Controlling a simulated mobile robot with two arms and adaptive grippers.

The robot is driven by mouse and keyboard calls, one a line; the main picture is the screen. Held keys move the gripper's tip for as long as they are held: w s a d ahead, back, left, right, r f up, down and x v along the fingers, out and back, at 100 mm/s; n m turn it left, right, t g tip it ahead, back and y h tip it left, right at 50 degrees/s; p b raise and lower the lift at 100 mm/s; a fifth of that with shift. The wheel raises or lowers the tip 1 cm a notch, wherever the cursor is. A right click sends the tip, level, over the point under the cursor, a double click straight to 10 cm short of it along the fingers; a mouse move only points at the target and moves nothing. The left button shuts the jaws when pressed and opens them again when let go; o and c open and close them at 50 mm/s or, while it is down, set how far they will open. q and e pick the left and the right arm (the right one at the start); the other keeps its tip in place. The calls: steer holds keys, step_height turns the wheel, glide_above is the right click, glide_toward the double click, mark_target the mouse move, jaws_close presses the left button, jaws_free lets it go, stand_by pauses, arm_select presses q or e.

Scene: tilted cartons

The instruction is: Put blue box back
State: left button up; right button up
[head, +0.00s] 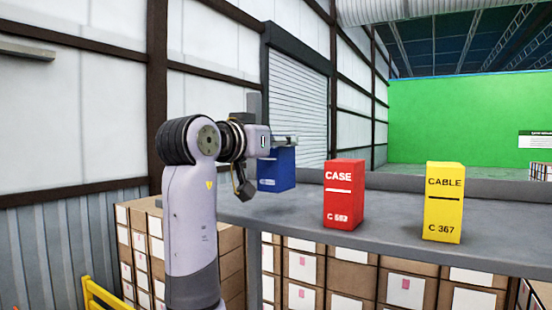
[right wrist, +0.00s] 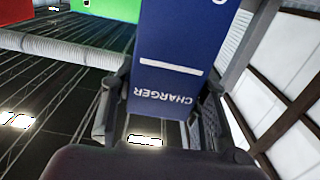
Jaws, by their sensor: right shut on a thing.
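The blue box (head: 276,172) is at the left part of the grey shelf (head: 390,205) in the head view, roughly upright. I cannot tell whether its base touches the shelf. My right gripper (head: 284,142) is shut on its upper part. In the right wrist view the blue box (right wrist: 172,65) sits between the two fingers of my right gripper (right wrist: 160,110), with the word CHARGER upside down and a white stripe. My arm and gripper hide part of the box in the head view. My left gripper is not in view.
A red CASE box (head: 344,195) and a yellow CABLE box (head: 443,203) stand upright on the shelf, right of the blue box. Free shelf surface lies between them. Stacked cartons (head: 405,285) fill the space below. A yellow rail (head: 100,293) is at the lower left.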

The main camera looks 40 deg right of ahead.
mark_target(268, 165)
steer(key=shift+s+a+f, duration=0.1)
steer(key=shift+a+f, duration=0.05)
steer(key=shift+f, duration=0.05)
steer(key=shift+a+f, duration=0.15)
steer(key=shift+f, duration=0.1)
step_height(268, 165, down, 2)
steer(key=shift+a+f+p, duration=0.1)
steer(key=shift+a+p, duration=0.05)
steer(key=shift+p, duration=0.35)
steer(key=shift+d+f, duration=0.2)
steer(key=shift+f, duration=0.35)
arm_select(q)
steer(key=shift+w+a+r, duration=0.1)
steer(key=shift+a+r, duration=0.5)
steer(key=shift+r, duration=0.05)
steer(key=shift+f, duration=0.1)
arm_select(e)
steer(key=o, duration=0.8)
steer(key=shift+a+f, duration=0.1)
steer(key=shift+f, duration=0.05)
steer(key=o, duration=0.4)
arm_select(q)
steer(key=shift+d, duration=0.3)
arm_select(e)
steer(key=shift+o, duration=0.2)
